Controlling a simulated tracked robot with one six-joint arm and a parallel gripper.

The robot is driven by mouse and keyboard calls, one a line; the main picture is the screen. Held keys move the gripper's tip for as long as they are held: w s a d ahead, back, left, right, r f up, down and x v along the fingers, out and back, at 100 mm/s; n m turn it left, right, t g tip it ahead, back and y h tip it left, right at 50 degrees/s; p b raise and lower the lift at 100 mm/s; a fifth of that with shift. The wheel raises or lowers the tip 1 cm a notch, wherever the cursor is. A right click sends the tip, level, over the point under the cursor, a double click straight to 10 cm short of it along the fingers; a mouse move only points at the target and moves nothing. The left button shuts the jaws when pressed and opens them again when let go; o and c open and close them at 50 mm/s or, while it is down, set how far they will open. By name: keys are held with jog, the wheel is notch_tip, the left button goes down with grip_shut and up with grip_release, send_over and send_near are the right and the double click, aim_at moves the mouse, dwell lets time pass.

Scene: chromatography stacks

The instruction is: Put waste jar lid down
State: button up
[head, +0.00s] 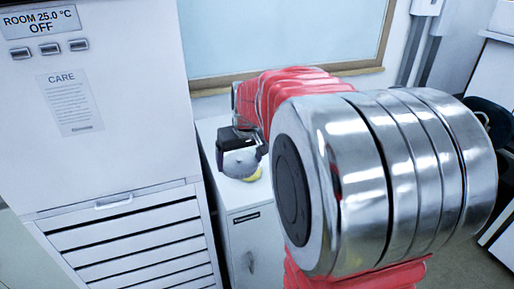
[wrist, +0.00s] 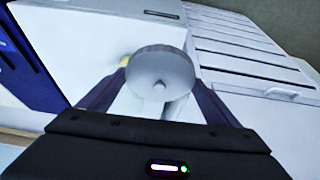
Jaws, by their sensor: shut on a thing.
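The waste jar lid (wrist: 165,62) is a grey round disc with a ridged rim and a small central knob. My gripper (wrist: 158,88) is shut on it, with one dark finger at each side of the lid. In the head view the lid (head: 240,162) shows as a grey round shape at the gripper (head: 238,146), over the white cabinet top. I cannot tell whether it touches the surface. No waste jar can be made out clearly.
A small yellow thing (head: 253,175) sits on the white cabinet (head: 258,238), close to the lid. A tall white unit (head: 100,130) with louvres stands at the left. A window (head: 285,35) is behind. My arm hides much of the right side.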

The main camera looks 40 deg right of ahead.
jog(key=w+a+f+n, duration=0.1)
jog(key=w+a+f, duration=0.2)
jog(key=a+f, duration=0.4)
jog(key=w+a+f+n+y, duration=0.1)
jog(key=a+f, duration=0.6)
jog(key=a, duration=0.7)
jog(key=shift+w+f+n, duration=0.4)
jog(key=shift+w+n, duration=0.1)
jog(key=shift+w, duration=0.65)
jog(key=shift+a, duration=0.1)
